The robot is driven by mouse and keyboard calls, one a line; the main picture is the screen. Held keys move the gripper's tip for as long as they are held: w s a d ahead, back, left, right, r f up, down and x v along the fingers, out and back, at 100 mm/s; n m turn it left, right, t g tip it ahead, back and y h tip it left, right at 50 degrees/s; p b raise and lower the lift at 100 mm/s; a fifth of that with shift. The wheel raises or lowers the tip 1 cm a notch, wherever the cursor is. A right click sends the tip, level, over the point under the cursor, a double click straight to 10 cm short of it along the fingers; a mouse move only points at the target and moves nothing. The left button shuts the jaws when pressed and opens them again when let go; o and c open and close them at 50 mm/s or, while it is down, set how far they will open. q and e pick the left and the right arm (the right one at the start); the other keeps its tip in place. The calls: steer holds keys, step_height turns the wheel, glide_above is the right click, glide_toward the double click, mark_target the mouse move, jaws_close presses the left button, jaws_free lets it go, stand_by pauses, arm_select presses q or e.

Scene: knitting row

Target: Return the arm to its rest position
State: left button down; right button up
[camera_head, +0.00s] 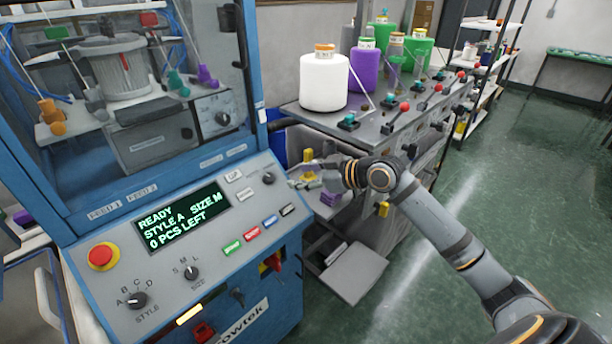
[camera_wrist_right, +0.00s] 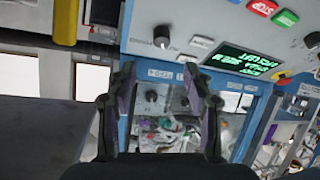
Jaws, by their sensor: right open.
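My right arm (camera_head: 425,215) comes in from the right and reaches across to the blue knitting machine (camera_head: 285,240). My right gripper (camera_head: 306,174) is just beyond the right edge of the machine's control panel (camera_head: 120,283). In the right wrist view the gripper (camera_wrist_right: 160,78) has its two dark fingers apart, with nothing between them. Past the fingers, that view shows a knob and a window with a jumble of coloured items behind it. My left gripper is not in view.
The display (camera_head: 182,217) reads READY, STYLE A, SIZE M, 0 PCS LEFT. A red stop button (camera_head: 102,256) is at the panel's left. A white yarn cone (camera_head: 324,82) and a purple one (camera_head: 364,70) stand on the bench behind my arm. Green floor (camera_head: 530,180) is clear at the right.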

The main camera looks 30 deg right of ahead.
steer(key=shift+s+d+r, duration=0.15)
steer(key=shift+s+r, duration=0.1)
steer(key=shift+s, duration=0.3)
